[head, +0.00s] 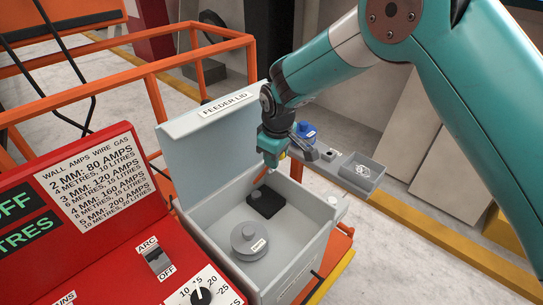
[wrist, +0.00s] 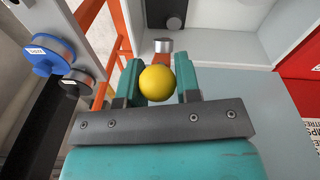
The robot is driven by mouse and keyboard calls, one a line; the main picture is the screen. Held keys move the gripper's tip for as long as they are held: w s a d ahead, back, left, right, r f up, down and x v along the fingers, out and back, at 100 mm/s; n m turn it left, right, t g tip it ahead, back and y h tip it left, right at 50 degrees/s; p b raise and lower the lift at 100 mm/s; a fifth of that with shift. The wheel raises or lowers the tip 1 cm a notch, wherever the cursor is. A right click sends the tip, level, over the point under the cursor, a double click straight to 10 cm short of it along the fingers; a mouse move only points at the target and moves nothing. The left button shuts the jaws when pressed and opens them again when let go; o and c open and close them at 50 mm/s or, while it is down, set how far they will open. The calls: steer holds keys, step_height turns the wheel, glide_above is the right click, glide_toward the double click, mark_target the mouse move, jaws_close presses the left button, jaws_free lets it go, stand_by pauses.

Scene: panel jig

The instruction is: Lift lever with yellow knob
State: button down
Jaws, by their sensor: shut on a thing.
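My gripper (wrist: 160,85) is shut on the yellow knob (wrist: 160,83), which sits between its two teal fingers. In the head view my gripper (head: 273,150) reaches down at the back right edge of the grey feeder box, and only a small yellow patch of the knob (head: 282,156) shows beside it. The lever's shaft is hidden behind the knob and fingers, so I cannot tell its angle. A short metal cylinder (wrist: 163,46) shows just beyond the knob in the wrist view.
The grey feeder box (head: 217,237) has its lid (head: 205,130) standing open. A side shelf holds a blue spool (head: 306,132) and a small tray (head: 377,178). A red welder panel (head: 110,245) and orange rails (head: 160,68) stand left.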

steer(key=shift+a+r, duration=0.1)
steer(key=c, duration=0.9)
jaws_free()
steer(key=shift+w, duration=0.1)
steer(key=r+b, duration=0.1)
steer(key=r, duration=0.4)
steer(key=s+r+b, duration=0.1)
steer(key=r+b, duration=0.1)
steer(key=r, duration=0.4)
steer(key=s+r+b, duration=0.1)
steer(key=r, duration=0.5)
steer(key=shift+s+d+r, duration=0.1)
steer(key=shift+s+d, duration=0.15)
steer(key=s+d+m+y, duration=0.1)
steer(key=s+d, duration=0.3)
steer(key=s, duration=0.5)
steer(key=s+d+f+m+g+y, duration=0.1)
steer(key=s+d, duration=0.3)
steer(key=s, duration=0.6)
steer(key=s+d+f+m+y, duration=0.1)
steer(key=s+d, duration=0.3)
steer(key=s, duration=0.6)
steer(key=shift+m+g+y, duration=0.3)
steer(key=shift+m+y, duration=0.1)
steer(key=shift+m, duration=0.1)
